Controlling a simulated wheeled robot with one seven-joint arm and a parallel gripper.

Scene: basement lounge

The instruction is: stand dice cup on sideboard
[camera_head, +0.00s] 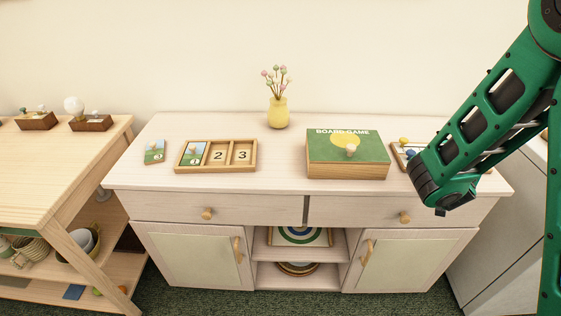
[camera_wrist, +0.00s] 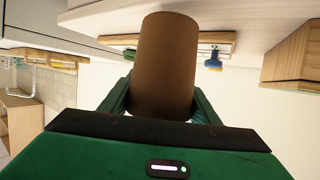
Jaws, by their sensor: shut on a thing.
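The dice cup (camera_wrist: 164,62) is a plain brown cylinder in the wrist view. My gripper (camera_wrist: 163,100) is shut on it, with one green finger on each side. The wrist picture looks upside down, with the sideboard top along its upper edge. I cannot tell whether the cup touches it. The sideboard (camera_head: 285,185) is pale wood with drawers, doors and open shelves in the head view. My green arm covers its right end there. Neither cup nor fingers can be made out in the head view.
A green board game box (camera_head: 347,155), a yellow vase (camera_head: 278,113), a numbered card tray (camera_head: 217,168) and a loose card (camera_head: 154,152) are on the sideboard. A small tray with a yellow and a blue piece (camera_head: 410,154) sits beside my arm. A wooden bench (camera_head: 60,170) stands left.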

